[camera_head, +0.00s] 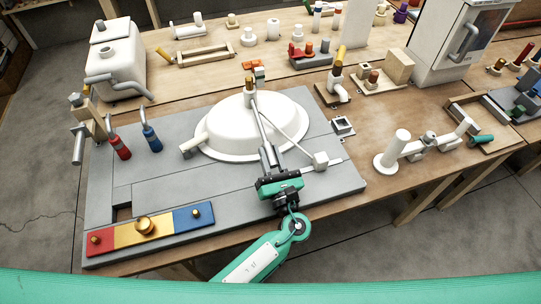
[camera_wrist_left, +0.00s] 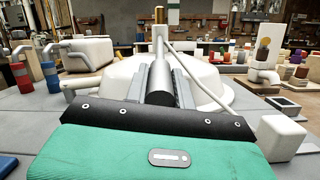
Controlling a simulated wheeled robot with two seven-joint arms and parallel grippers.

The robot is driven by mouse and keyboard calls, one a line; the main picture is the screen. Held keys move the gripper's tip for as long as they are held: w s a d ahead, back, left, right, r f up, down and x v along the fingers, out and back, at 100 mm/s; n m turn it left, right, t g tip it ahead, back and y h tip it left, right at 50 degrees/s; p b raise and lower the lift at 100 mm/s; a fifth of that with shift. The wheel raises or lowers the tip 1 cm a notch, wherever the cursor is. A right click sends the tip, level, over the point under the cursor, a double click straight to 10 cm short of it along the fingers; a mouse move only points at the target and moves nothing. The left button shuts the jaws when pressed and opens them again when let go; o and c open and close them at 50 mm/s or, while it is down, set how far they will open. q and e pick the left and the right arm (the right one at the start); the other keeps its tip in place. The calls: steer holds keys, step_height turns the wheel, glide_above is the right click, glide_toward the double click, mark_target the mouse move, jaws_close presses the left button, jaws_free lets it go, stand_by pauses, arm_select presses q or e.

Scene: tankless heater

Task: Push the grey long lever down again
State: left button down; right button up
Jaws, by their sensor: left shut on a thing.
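The grey long lever (camera_head: 259,122) runs from the upright post with a gold tip (camera_head: 249,88), over the white dome (camera_head: 225,118), toward the front of the grey panel. My left gripper (camera_head: 267,152) reaches it from the front and is shut on its near end. My right gripper is not in view.
A white cube (camera_head: 320,160) on a thin rod sits just right of my gripper. Red (camera_head: 119,147) and blue (camera_head: 152,138) handles stand at left. A red, yellow and blue strip (camera_head: 165,224) with knobs lies at front left. The grey panel (camera_head: 215,180) is bare left of my gripper.

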arm_select(q)
steer(key=c, duration=1.2)
jaws_free()
steer(key=shift+f, duration=0.15)
steer(key=shift+o, duration=0.2)
steer(key=shift+s+d+f, duration=0.15)
steer(key=shift+s+f, duration=0.05)
steer(key=shift+s, duration=0.2)
steer(key=b+v, duration=0.1)
steer(key=v, duration=0.4)
steer(key=shift+s+f+b, duration=0.1)
steer(key=shift+f+b, duration=0.05)
steer(key=shift+b, duration=0.25)
steer(key=b+v, duration=0.1)
steer(key=v, duration=0.6)
steer(key=shift+d, duration=0.1)
steer(key=shift+s+d, duration=0.1)
steer(key=shift+s, duration=0.25)
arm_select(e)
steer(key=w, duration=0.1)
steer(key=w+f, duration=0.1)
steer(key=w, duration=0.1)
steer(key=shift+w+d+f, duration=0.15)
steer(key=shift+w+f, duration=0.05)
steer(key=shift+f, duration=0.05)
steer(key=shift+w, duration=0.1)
